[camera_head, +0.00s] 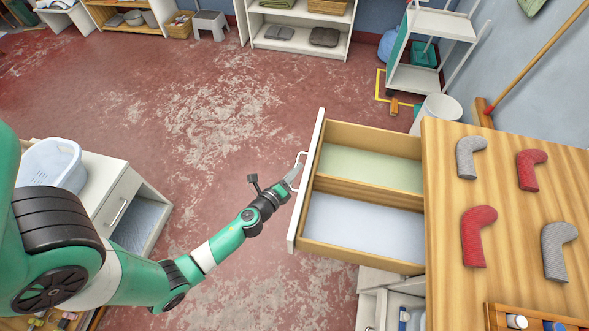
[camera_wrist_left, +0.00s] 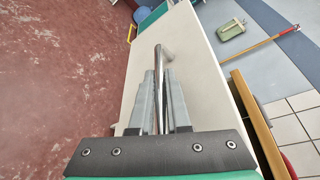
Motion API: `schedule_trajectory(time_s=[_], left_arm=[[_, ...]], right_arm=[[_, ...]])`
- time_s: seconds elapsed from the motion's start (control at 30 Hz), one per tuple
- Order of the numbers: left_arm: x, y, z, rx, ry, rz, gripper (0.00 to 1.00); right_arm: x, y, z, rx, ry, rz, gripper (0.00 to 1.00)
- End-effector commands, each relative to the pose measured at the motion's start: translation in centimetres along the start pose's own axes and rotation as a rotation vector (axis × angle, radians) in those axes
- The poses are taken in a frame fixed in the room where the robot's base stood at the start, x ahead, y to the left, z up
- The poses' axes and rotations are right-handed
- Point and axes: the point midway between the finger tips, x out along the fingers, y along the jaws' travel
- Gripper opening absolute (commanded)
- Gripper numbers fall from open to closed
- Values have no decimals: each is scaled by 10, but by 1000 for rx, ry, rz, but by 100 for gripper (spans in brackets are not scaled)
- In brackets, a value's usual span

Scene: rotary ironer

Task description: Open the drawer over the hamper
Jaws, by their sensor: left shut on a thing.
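The drawer (camera_head: 295,225) with a white front and wooden sides stands pulled far out from the wood-topped cabinet (camera_head: 500,200) in the head view. Its inside has two compartments, one with a green bottom (camera_head: 365,168) and one with a pale blue bottom (camera_head: 360,222). My left gripper (camera_head: 292,180) is shut on the drawer's metal handle (camera_head: 302,160). In the left wrist view the fingers (camera_wrist_left: 160,105) close around the handle (camera_wrist_left: 165,52) in front of the drawer's white front (camera_wrist_left: 195,75). My right gripper is not in view. I cannot make out a hamper.
Socks or sleeves, red (camera_head: 478,235) and grey (camera_head: 465,158), lie on the cabinet top. A white cabinet (camera_head: 122,195) with a blue basin (camera_head: 52,163) stands at the left. A white cart (camera_head: 440,25) and a bin (camera_head: 440,108) stand behind. The red floor between is clear.

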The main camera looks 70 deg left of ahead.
Motion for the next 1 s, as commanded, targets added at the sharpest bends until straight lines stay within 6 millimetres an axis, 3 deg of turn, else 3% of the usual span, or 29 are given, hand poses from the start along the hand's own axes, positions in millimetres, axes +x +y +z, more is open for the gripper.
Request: schedule_trajectory(time_s=[0.2, 0.23, 0.3, 0.63, 0.77, 1.0], left_arm=[[0, 0, 0, -1, 1, 1, 0], [0, 0, 0, -1, 1, 1, 20], [0, 0, 0, -1, 1, 0, 27], [-4, 0, -1, 0, 1, 1, 27], [-24, 1, -1, 0, 2, 2, 27], [-81, 2, -3, 2, 5, 1, 27]], right_arm=[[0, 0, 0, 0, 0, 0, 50], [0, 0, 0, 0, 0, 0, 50], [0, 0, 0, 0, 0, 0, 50], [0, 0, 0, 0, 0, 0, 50], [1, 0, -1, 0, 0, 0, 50], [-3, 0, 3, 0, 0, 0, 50]])
